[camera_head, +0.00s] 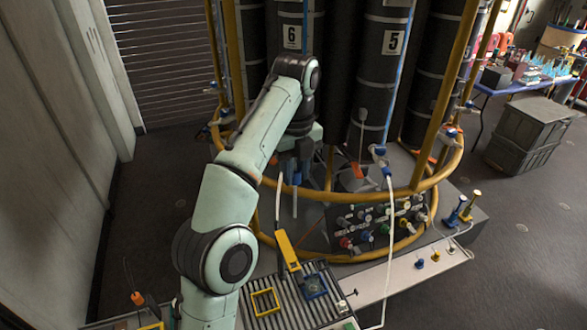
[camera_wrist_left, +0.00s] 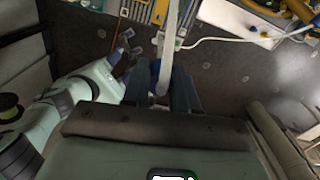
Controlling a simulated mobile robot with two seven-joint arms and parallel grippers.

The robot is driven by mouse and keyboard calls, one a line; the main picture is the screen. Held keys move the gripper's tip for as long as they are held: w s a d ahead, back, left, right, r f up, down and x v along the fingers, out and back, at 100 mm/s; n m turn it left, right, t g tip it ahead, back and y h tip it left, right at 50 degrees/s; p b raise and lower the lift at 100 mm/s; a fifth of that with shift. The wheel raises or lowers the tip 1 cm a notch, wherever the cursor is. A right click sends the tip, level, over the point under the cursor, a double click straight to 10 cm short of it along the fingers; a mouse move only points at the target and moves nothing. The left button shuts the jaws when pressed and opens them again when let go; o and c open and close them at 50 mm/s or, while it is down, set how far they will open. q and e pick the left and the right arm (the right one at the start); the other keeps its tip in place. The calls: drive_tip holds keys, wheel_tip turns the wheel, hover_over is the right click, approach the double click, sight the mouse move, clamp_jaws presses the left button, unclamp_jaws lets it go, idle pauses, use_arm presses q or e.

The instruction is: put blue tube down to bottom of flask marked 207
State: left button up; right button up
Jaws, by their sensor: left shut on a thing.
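My left gripper (camera_head: 294,184) points down in front of the black cylinders in the head view. In the left wrist view its fingers (camera_wrist_left: 170,90) are closed, with a long pale hose (camera_wrist_left: 170,40) running up between them. I see no readable 207 mark, so I cannot tell which thing is that flask. What looks like my right arm's end (camera_wrist_left: 125,60) shows at left in the left wrist view, its fingers unclear.
Black cylinders marked 6 (camera_head: 292,36) and 5 (camera_head: 392,42) stand inside a yellow rail (camera_head: 330,193). A slatted tray (camera_head: 290,300) and a knob panel (camera_head: 365,225) lie below. A grey crate (camera_head: 530,130) stands right. The floor (camera_head: 530,225) at right is clear.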

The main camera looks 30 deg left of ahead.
use_arm(q)
drive_tip(key=w+d+f, duration=0.1)
drive_tip(key=w+f, duration=0.2)
drive_tip(key=f, duration=0.9)
drive_tip(key=w+f+b, duration=0.1)
drive_tip(key=w+f, duration=0.2)
drive_tip(key=f, duration=0.9)
drive_tip(key=w+d+f, duration=0.1)
drive_tip(key=w+f, duration=0.2)
drive_tip(key=f, duration=0.9)
drive_tip(key=shift+d+b, duration=0.35)
use_arm(e)
drive_tip(key=s+f, duration=0.2)
drive_tip(key=shift+s+f, duration=0.1)
drive_tip(key=shift+s, duration=0.25)
use_arm(q)
drive_tip(key=shift+w, duration=0.15)
use_arm(e)
drive_tip(key=shift+w, duration=0.1)
use_arm(q)
drive_tip(key=shift+f, duration=0.3)
use_arm(e)
drive_tip(key=shift+w, duration=0.15)
drive_tip(key=shift+w+r, duration=0.1)
drive_tip(key=shift+r, duration=0.2)
use_arm(q)
drive_tip(key=shift+f, duration=0.15)
